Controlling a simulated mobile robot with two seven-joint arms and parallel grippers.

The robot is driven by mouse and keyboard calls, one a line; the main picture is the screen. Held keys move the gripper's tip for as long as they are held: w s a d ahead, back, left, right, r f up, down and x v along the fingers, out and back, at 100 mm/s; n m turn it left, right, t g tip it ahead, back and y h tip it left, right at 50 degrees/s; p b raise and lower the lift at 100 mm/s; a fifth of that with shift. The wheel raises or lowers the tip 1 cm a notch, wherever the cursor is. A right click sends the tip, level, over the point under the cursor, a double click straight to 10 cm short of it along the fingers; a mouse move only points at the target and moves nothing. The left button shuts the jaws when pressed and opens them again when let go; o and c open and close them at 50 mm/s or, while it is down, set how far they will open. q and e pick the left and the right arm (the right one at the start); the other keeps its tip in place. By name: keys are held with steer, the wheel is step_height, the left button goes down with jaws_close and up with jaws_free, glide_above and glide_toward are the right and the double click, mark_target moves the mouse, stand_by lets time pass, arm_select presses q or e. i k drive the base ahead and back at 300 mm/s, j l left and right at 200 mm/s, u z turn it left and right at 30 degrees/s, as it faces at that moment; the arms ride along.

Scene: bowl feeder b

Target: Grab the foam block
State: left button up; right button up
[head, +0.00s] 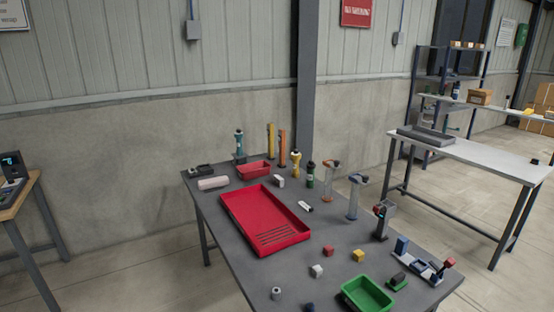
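A pale, rounded oblong block (213,183) lies on the grey table (210,211) near its far left edge, beside a small red bin. It may be the foam block, but I cannot tell for certain. Small cubes also lie on the table's near half: a white one (316,271), a red one (328,250) and a yellow one (358,255). Neither of my grippers is in view.
A large red tray (240,222) fills the table's left middle. A green bin (367,295) stands at the near edge, cut off by the frame. Upright bottles and tools (295,161) line the back. A second table (470,152) stands at the right.

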mark_target(223, 180)
steer(key=j+z, duration=0.25)
steer(key=j, duration=0.6)
steer(key=i+j+z, duration=0.1)
steer(key=i+j, duration=0.15)
steer(key=j, duration=0.3)
steer(key=i+j+z, duration=0.6)
steer(key=j, duration=1.15)
steer(key=i+j+z, duration=0.45)
steer(key=j, duration=1.35)
steer(key=j+z, duration=0.45)
steer(key=j, duration=1.3)
